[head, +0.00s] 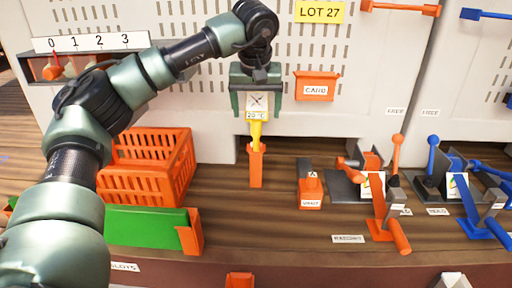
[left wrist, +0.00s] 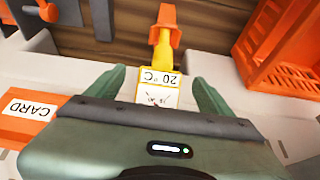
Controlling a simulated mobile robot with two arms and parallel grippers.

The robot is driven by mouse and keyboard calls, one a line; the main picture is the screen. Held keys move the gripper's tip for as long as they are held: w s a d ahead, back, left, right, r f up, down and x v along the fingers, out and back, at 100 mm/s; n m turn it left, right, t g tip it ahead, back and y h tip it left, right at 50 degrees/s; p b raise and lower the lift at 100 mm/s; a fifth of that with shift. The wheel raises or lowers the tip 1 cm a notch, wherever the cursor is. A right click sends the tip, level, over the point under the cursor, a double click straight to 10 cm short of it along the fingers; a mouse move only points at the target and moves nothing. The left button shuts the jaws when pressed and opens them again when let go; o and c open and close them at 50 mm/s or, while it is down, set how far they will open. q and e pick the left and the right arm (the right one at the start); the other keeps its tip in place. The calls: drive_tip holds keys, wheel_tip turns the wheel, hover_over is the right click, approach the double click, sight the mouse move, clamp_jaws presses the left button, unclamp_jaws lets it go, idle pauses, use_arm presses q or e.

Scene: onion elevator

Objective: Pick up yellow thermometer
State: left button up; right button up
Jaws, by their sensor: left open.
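The yellow thermometer (head: 256,130) stands upright in a narrow orange holder (head: 256,167) on the wooden table. Its white face is marked 20 °C. My left gripper (head: 256,108) is open at the thermometer's upper part, with the face between its fingers. In the left wrist view, the thermometer (left wrist: 160,86) lies between the two spread green fingers of my left gripper (left wrist: 160,95), with a gap at each side. Its lower end is hidden inside the orange holder (left wrist: 165,25). My right gripper is not in view.
An orange crate (head: 150,178) and a green block (head: 145,226) are left of the holder. A small orange stand (head: 311,188) and orange levers (head: 397,153) are to the right. A CARD box (head: 316,88) hangs on the panel behind.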

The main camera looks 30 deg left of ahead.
sight(256, 117)
use_arm(q)
drive_tip(key=p+x, duration=0.1)
drive_tip(key=x, duration=0.3)
drive_tip(key=shift+a, duration=0.1)
drive_tip(key=shift+f, duration=0.25)
clamp_jaws()
drive_tip(key=shift+r, duration=0.1)
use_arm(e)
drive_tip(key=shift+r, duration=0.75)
